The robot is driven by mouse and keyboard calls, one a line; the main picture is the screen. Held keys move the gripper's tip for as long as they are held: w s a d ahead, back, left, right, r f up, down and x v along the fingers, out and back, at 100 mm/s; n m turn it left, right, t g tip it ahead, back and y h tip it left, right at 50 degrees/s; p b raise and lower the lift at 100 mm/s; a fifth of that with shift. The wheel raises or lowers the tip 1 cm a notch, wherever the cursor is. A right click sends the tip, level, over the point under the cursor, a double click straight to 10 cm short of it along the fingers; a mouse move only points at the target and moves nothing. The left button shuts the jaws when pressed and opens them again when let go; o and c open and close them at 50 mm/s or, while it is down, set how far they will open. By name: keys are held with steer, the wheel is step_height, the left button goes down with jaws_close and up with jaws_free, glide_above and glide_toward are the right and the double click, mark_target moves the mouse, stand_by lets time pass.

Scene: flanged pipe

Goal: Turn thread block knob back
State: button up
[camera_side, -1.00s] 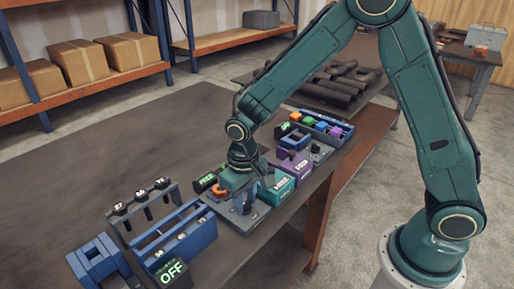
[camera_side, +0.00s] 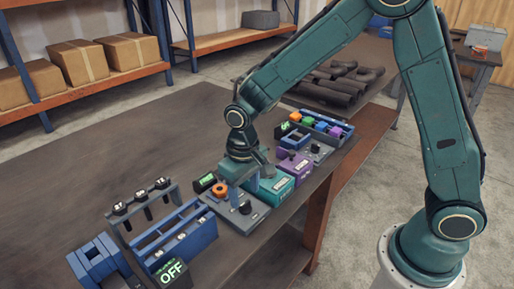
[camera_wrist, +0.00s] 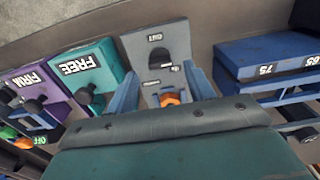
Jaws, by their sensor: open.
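The grey thread block plate (camera_side: 232,216) lies on the bench in the side view, with an orange knob (camera_side: 219,190) and a black knob (camera_side: 245,207). In the wrist view the plate (camera_wrist: 177,68) has a label reading CUT, the black knob (camera_wrist: 157,56) and the orange knob (camera_wrist: 170,98), partly hidden by my gripper's body. My gripper (camera_side: 260,180) is open and empty, just above the plate's far side in the side view. Its two blue fingers (camera_wrist: 163,88) stand apart on either side of the plate in the wrist view. Which knob is the thread block's own is not marked.
A teal block reading FREE (camera_wrist: 82,72) and a purple block reading FIRM (camera_wrist: 33,88) stand close beside the plate. A blue rack (camera_side: 180,238) with a display reading OFF (camera_side: 172,270) stands nearer the camera.

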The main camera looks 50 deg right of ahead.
mark_target(246, 202)
step_height(246, 202, up, 11)
stand_by(0.4)
steer(key=shift+r, duration=0.1)
steer(key=s+d+r+t, duration=0.2)
steer(key=s+d+r, duration=0.2)
steer(key=s, duration=0.6)
steer(key=s+d+r+t, duration=0.3)
steer(key=s+d, duration=0.4)
steer(key=s, duration=0.3)
steer(key=shift+s+r+t, duration=0.3)
steer(key=shift+r, duration=0.2)
